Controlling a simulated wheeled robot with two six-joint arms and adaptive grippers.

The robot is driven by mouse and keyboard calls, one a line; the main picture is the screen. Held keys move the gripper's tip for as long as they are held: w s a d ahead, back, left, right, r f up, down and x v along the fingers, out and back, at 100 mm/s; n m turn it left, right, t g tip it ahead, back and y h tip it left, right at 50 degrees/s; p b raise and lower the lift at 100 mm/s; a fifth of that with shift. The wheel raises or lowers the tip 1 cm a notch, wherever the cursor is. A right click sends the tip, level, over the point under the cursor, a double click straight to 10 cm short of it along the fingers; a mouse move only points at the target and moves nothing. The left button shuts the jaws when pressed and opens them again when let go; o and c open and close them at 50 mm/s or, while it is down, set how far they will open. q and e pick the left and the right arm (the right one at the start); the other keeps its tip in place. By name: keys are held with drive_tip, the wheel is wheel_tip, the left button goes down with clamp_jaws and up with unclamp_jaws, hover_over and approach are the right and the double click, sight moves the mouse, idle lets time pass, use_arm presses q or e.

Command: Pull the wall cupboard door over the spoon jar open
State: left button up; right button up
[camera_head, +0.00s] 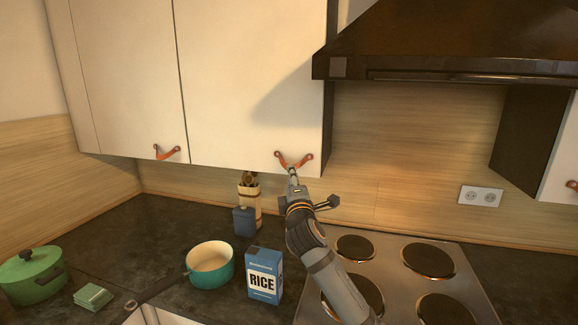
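The spoon jar (249,196), pale with dark utensils in it, stands at the back of the counter against the wooden backsplash. Above it, the white wall cupboard door (250,85) looks closed. A reddish-brown leather pull (304,158) is fixed near the door's lower right corner. My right gripper (293,174) comes up from below, its narrow tips at the sagging middle of this pull. The tips are too small to tell whether they are closed on the strap. My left gripper is not in view.
A second white door (125,80) with its own leather pull (168,153) is on the left. A dark hood (440,50) hangs at the right, above a hob (405,262). A blue canister (244,221), rice box (264,275), teal pan (211,270) and green pot (32,275) stand on the counter.

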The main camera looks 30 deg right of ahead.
drive_tip(key=p+x, duration=0.1)
drive_tip(key=x, duration=0.5)
drive_tip(key=shift+w+f, duration=0.1)
drive_tip(key=shift+c, duration=0.3)
clamp_jaws()
